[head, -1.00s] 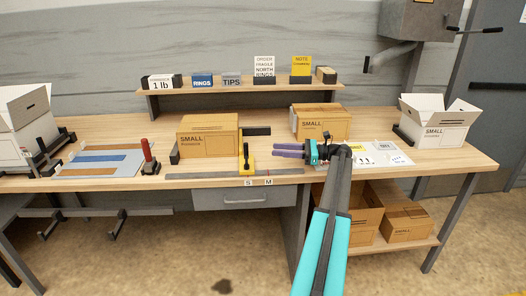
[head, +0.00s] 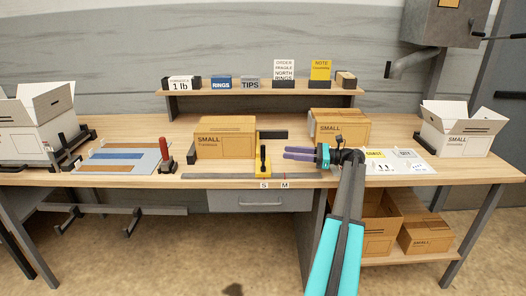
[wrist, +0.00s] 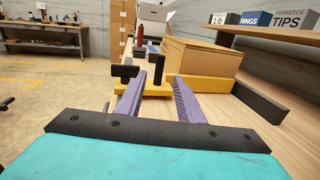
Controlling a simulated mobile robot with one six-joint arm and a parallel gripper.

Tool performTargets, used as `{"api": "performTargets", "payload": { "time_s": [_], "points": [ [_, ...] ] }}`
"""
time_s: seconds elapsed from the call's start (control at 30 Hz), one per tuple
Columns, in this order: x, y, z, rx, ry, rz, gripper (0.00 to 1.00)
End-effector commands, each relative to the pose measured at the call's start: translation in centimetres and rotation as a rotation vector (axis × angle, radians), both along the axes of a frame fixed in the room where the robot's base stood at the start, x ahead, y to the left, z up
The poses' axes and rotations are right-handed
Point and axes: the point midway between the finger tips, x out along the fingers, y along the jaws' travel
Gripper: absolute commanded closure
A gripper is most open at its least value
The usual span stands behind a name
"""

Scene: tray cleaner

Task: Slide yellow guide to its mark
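The yellow guide (head: 264,168) with its black upright handle stands on the grey rail (head: 222,176) at the bench's front edge, right of a small cardboard box (head: 224,138). It sits by the S label (head: 264,184); the M label (head: 285,184) is a little to the right, with a red line above it. My gripper (head: 286,154) points left toward the guide, a short gap to its right. In the wrist view, its purple fingers (wrist: 158,97) are spread apart and empty, with the guide's yellow base (wrist: 207,84) and black handle (wrist: 159,68) just ahead between them.
A second cardboard box (head: 339,127) stands behind my gripper. Open white boxes stand at both bench ends. A shelf (head: 260,92) with labelled boxes runs along the back.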

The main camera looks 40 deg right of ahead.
Motion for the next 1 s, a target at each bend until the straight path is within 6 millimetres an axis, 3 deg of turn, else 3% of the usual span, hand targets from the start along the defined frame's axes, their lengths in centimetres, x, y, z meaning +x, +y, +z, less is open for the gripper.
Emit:
{"api": "performTargets", "payload": {
  "time_s": [0.7,1.0],
  "points": [
    [8.2,5.7,0.0,0.000,0.000,0.001,0.66],
    [9.7,6.6,0.0,0.000,0.000,0.000,0.66]
  ]
}}
